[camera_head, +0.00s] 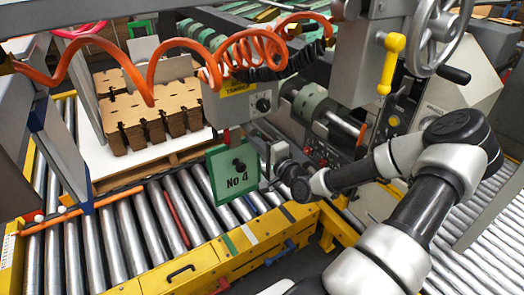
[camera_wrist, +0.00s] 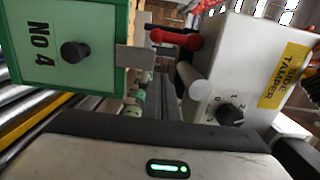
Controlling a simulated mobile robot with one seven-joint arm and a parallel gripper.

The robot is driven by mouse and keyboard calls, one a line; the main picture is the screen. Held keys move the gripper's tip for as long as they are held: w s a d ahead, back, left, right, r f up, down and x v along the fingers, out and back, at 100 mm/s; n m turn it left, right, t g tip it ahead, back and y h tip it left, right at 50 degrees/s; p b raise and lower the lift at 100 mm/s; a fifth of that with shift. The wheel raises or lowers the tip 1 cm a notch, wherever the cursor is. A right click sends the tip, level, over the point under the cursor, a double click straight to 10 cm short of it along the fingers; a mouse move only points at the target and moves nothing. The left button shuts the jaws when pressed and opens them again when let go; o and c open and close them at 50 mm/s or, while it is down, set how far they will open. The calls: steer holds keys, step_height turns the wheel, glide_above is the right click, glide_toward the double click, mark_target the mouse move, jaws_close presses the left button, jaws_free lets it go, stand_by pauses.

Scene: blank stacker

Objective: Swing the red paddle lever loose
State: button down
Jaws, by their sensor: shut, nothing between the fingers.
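The red paddle lever (camera_wrist: 175,38) shows in the wrist view as a short red handle with a dark end, beside the upper left of the white SIDE TAMPER box (camera_wrist: 236,75). I cannot pick the lever out in the head view. My gripper (camera_head: 280,162) is shut and empty, just right of the green No 4 sign (camera_head: 231,173) and below the tamper box (camera_head: 240,92). In the wrist view the lever is ahead of my gripper and apart from its body. The fingertips are hard to make out.
A pale cylinder (camera_wrist: 192,80) sticks out beside the tamper box. The sign (camera_wrist: 70,45) is close on the left in the wrist view. An orange coiled hose (camera_head: 152,68) hangs above stacked brown blanks (camera_head: 150,112). Rollers (camera_head: 125,235) and a yellow frame (camera_head: 190,275) lie below.

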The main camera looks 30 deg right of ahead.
mark_target(229, 140)
steer(key=a, duration=0.1)
steer(key=w+a, duration=0.2)
steer(key=a, duration=0.1)
steer(key=shift+w+b, duration=0.1)
steer(key=shift+b, duration=0.25)
steer(key=shift+a+f+m, duration=0.15)
steer(key=shift+a+m, duration=0.25)
steer(key=shift+m, duration=0.3)
steer(key=m, duration=0.1)
steer(key=a+m, duration=0.1)
steer(key=m, duration=0.1)
steer(key=shift+a+f+p, duration=0.15)
steer(key=shift+a+p, duration=0.1)
steer(key=shift+p, duration=0.15)
steer(key=a+m, duration=0.1)
steer(key=m, duration=0.2)
steer(key=a+r+m, duration=0.1)
steer(key=a+m, duration=0.1)
steer(key=m, duration=0.2)
steer(key=a+r+m, duration=0.1)
steer(key=m, duration=0.2)
steer(key=shift+a+r+m+t+h, duration=0.1)
steer(key=shift+a+m+t+h, duration=0.2)
steer(key=shift+m, duration=0.1)
steer(key=shift+a, duration=0.1)
